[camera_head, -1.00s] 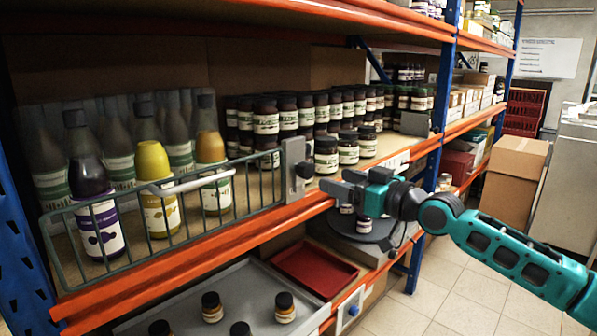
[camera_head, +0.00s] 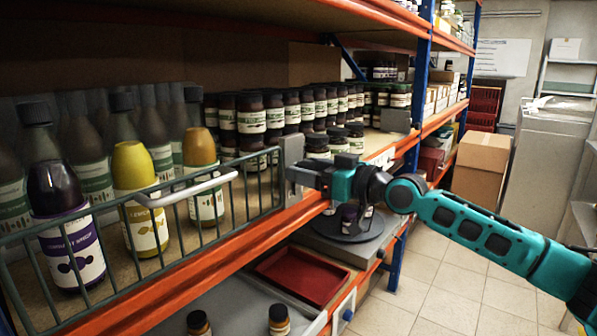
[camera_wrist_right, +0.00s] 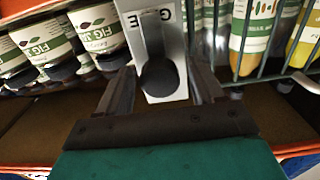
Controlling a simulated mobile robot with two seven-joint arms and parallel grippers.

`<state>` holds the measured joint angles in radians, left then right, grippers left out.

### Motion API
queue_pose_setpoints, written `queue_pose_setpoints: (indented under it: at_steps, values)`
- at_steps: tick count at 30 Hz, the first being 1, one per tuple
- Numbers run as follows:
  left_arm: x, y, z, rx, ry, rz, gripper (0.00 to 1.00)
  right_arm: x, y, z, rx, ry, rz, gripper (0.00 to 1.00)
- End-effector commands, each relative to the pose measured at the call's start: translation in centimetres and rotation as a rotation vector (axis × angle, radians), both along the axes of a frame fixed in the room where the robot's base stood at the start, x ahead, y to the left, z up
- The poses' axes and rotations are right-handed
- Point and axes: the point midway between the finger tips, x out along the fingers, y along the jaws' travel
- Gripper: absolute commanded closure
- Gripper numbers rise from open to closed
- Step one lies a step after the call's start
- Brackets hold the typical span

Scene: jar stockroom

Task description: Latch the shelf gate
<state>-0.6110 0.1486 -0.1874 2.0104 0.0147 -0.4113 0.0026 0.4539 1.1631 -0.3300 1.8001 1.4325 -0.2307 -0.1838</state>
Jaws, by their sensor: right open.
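The shelf gate (camera_head: 235,198) is a grey-green wire frame with a pale handle (camera_head: 185,190), standing upright across the front of the bottles. At its right end is a grey latch plate (camera_head: 291,150). My right gripper (camera_head: 300,176) is at this plate and hides its knob in the head view. In the right wrist view, the plate (camera_wrist_right: 152,28) bears partly covered lettering and a round dark knob (camera_wrist_right: 159,77). My right gripper (camera_wrist_right: 163,82) is open, with one finger on each side of the knob. Contact cannot be told. My left gripper is not in view.
Tall bottles (camera_head: 140,205) stand behind the gate. Several dark jars (camera_head: 250,120) fill the shelf to its right. Below are a red tray (camera_head: 303,276) and a grey turntable (camera_head: 350,228) with jars. The floor at right is clear, with a cardboard box (camera_head: 480,165) beyond.

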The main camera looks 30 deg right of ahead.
Motion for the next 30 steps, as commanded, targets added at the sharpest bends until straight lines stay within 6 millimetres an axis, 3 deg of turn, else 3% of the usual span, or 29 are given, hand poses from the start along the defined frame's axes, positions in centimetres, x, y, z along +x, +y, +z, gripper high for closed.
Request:
queue_pose_setpoints:
  at_steps: [11, 27, 30]
  values:
    - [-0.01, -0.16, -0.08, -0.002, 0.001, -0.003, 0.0, -0.03, -0.07, 0.04, -0.001, 0.0, 0.0, 0.33]
    - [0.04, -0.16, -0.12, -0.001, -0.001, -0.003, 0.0, -0.02, -0.06, 0.01, 0.0, 0.0, 0.0, 0.84]
    - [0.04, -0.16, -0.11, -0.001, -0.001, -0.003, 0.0, -0.02, -0.06, 0.01, 0.0, 0.0, 0.0, 0.88]
